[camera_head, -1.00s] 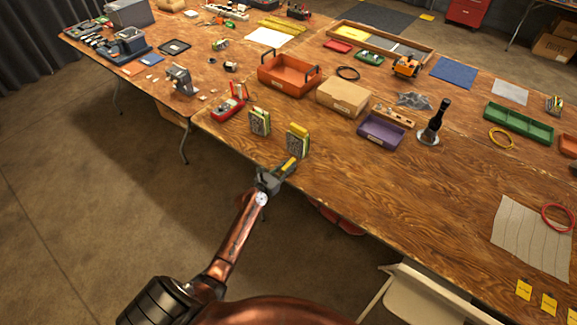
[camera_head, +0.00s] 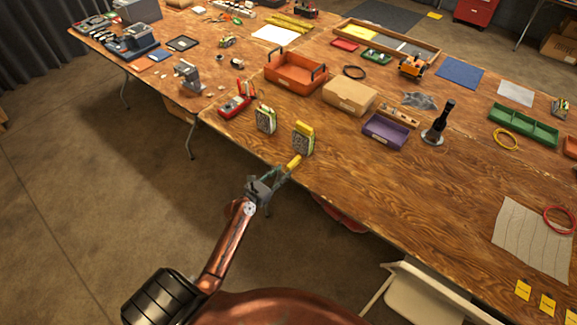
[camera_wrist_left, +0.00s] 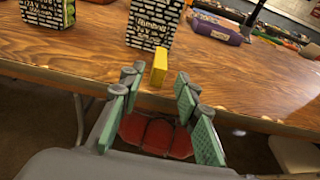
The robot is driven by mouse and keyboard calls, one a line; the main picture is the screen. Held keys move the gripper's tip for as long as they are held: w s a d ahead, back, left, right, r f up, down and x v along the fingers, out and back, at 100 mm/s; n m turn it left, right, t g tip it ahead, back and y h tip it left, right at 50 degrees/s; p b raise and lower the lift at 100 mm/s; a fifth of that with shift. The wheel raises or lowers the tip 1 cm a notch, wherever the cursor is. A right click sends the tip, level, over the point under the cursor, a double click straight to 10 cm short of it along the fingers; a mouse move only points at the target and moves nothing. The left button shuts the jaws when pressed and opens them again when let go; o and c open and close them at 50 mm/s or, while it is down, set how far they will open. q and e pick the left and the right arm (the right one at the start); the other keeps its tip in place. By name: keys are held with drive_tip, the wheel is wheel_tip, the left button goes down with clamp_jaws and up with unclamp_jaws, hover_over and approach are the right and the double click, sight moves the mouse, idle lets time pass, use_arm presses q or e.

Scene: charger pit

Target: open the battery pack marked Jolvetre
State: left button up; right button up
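Two battery packs with dark printed faces and pale green-yellow sides stand upright near the table edge: a left pack (camera_head: 266,119) and a right pack (camera_head: 303,140) with a yellow top. In the wrist view, the left pack (camera_wrist_left: 48,12) and right pack (camera_wrist_left: 152,24) are cut off above, and I cannot read Jolvetre on either. A small yellow block (camera_head: 294,162) rests at the table edge before the right pack. My left gripper (camera_head: 276,178) is open and empty, just short of this block (camera_wrist_left: 159,68). My right gripper is not in view.
A red device (camera_head: 236,105) stands left of the packs. An orange tray (camera_head: 296,75), a cardboard box (camera_head: 350,96) and a purple bin (camera_head: 386,131) stand behind and right.

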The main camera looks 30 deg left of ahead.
use_arm(q)
drive_tip(key=shift+s+a+r, duration=0.1)
drive_tip(key=shift+s+r, duration=0.05)
drive_tip(key=shift+s, duration=0.7)
drive_tip(key=shift+s+a+r, duration=0.1)
drive_tip(key=shift+s+r, duration=0.05)
drive_tip(key=shift+s, duration=0.7)
